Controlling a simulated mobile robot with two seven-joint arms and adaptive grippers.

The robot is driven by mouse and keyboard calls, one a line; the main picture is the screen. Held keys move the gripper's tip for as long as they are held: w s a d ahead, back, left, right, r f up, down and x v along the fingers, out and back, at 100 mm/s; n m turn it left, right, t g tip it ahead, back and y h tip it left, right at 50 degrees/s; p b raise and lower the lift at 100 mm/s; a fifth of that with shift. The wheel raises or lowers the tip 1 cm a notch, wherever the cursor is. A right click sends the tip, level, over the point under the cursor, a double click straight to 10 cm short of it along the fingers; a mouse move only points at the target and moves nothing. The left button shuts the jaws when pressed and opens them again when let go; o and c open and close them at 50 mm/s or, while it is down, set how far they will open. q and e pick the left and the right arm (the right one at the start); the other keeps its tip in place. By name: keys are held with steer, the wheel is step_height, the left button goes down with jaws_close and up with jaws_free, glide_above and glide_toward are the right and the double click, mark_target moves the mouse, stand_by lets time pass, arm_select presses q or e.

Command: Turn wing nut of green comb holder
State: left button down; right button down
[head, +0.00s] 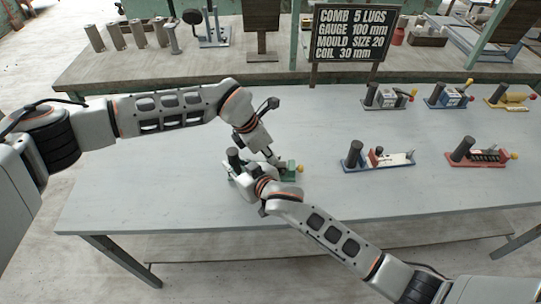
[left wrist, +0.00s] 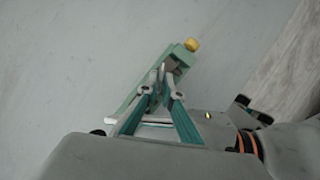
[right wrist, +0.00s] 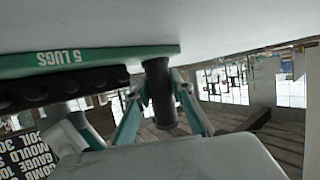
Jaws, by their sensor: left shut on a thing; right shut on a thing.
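The green comb holder (head: 290,174) lies on the grey table, partly hidden behind my right arm in the head view. Its green base (left wrist: 187,57) and yellow knob (left wrist: 192,44) show in the left wrist view. My left gripper (head: 274,160) reaches down onto it; its fingertips (left wrist: 163,88) are closed at the wing nut, which they mostly hide. My right gripper (head: 232,168) is shut around the holder's dark upright post (head: 233,156). In the right wrist view the post (right wrist: 158,92) stands between the fingers, beside the green edge (right wrist: 100,59) lettered "5 LUGS".
Several other comb holders stand on the right of the table, including a blue one (head: 384,165) and a red one (head: 482,158). A black sign (head: 350,34) reads comb 5 lugs, gauge 100 mm, mould size 20, coil 30 mm. The table's left and front are clear.

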arm_select(q)
steer(key=m+g, duration=0.1)
steer(key=m, duration=0.3)
steer(key=m+g, duration=0.1)
steer(key=m, duration=0.1)
steer(key=shift+w+m+g, duration=0.3)
steer(key=shift+w+m, duration=0.05)
steer(key=shift+m, duration=0.05)
steer(key=m, duration=0.2)
steer(key=m+g, duration=0.2)
steer(key=m, duration=0.1)
steer(key=shift+w+f+m+y, duration=0.1)
steer(key=shift+w+m+y, duration=0.15)
steer(key=shift+m+y, duration=0.05)
steer(key=c, duration=2.2)
jaws_free()
steer(key=shift+r, duration=0.2)
steer(key=v, duration=1.1)
steer(key=shift+w+a+r, duration=0.1)
steer(key=shift+w+r, duration=0.05)
steer(key=shift+r, duration=0.2)
